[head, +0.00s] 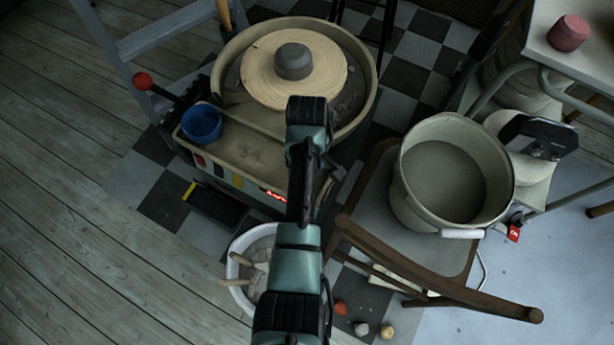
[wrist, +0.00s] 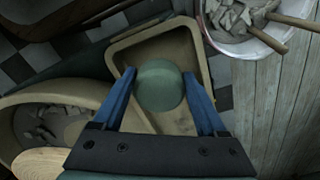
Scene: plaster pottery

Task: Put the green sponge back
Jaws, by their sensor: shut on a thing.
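The green sponge (wrist: 160,90), a rounded dull green piece, sits between the two blue fingers of my gripper (wrist: 160,76) in the wrist view. My gripper is shut on it. Below and behind the sponge is a beige tray (wrist: 135,52) with raised edges; I cannot tell whether the sponge touches it. In the head view the long tray (head: 255,155) is on the front of the pottery wheel, and my arm hides the sponge and most of my gripper.
A blue cup (head: 201,123) stands at the tray's left end. The wheel basin (head: 365,95) holds a grey clay lump (head: 293,61). A white tub (head: 238,270) with wooden-handled tools is below. A large bucket (head: 452,175) stands on a wooden chair (head: 440,285) to the right.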

